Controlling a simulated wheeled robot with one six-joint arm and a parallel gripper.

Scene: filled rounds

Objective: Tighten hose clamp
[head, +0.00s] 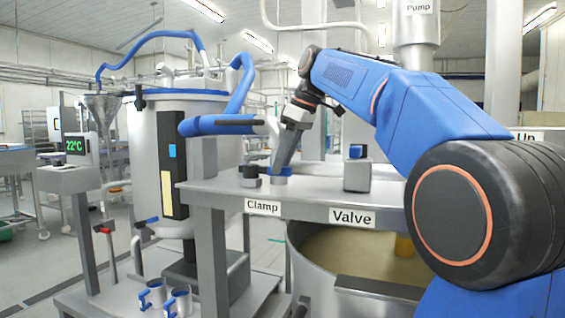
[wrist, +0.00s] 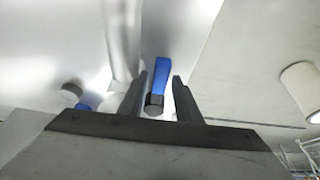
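The hose clamp's blue lever (wrist: 162,74) with a dark end shows between my fingers in the wrist view. In the head view, a blue part (head: 271,171) on a grey round fitting (head: 279,180) stands on the bench above the "Clamp" label (head: 262,207). My gripper (head: 281,165) points down at this fitting, its tips close above it. In the wrist view my gripper (wrist: 160,78) is open, one finger on each side of the lever, with a gap at the right finger. I cannot tell whether the left finger touches. The fingers partly hide the fitting in the head view.
A dark knob (head: 250,176) stands left of the fitting. A blue hose (head: 215,125) with a pale pipe end runs close behind my gripper. A grey box with a blue top (head: 356,170) stands right, above the "Valve" label (head: 353,218). An open vat lies below the bench (head: 320,205).

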